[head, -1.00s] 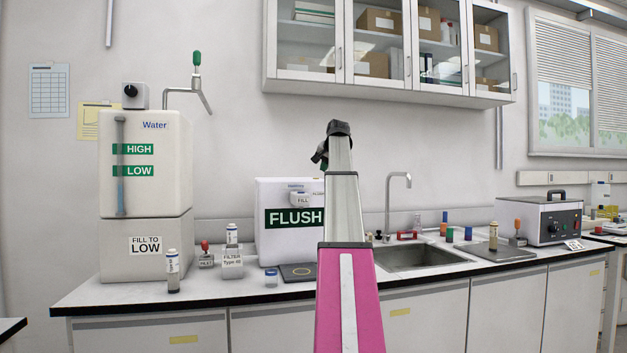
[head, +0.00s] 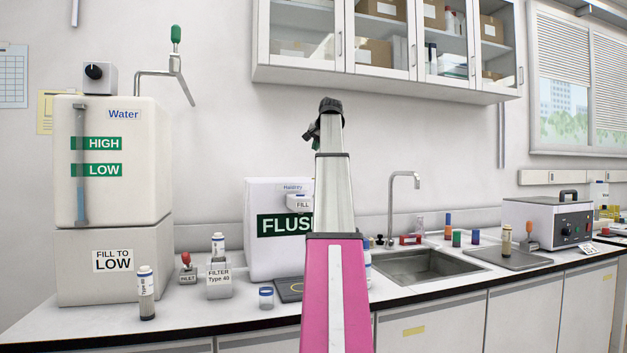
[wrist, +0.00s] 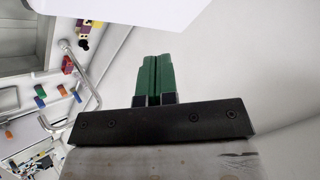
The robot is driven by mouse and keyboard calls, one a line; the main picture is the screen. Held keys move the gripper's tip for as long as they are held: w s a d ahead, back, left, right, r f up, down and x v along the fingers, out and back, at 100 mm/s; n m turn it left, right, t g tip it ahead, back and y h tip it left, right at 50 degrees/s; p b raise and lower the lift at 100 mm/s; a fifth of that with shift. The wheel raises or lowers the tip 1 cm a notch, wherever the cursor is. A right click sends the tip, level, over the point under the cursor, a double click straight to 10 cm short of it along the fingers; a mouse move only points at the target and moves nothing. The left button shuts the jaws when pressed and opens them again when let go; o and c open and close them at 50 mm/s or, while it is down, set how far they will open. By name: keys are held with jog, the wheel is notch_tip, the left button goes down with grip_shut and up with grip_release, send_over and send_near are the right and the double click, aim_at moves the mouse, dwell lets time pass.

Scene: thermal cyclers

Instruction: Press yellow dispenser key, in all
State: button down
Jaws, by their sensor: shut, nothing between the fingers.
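No yellow dispenser key can be made out for certain. My gripper (wrist: 153,78) shows in the wrist view as two green fingers pressed together, with nothing between them, in front of pale blank surfaces. In the head view my pink and silver arm rises through the middle, and only a bit of the green fingers shows beside its dark top end, against the wall. At the far right of the head view a small yellow item (head: 607,211) stands past the grey box device (head: 547,219); it is too small to identify.
The counter holds a white Water tank (head: 122,160), a FLUSH box (head: 270,200) partly behind my arm, a sink (head: 425,266), and several small bottles. A glass-fronted cabinet (head: 388,45) hangs above. The wrist view shows the tap (wrist: 82,75) at left.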

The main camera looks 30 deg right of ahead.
jog(key=shift+f, duration=0.15)
jog(key=shift+f, duration=4.3)
jog(key=shift+f, duration=0.1)
jog(key=shift+f, duration=0.3)
jog(key=shift+f, duration=0.4)
jog(key=shift+r, duration=0.8)
jog(key=shift+r, duration=0.15)
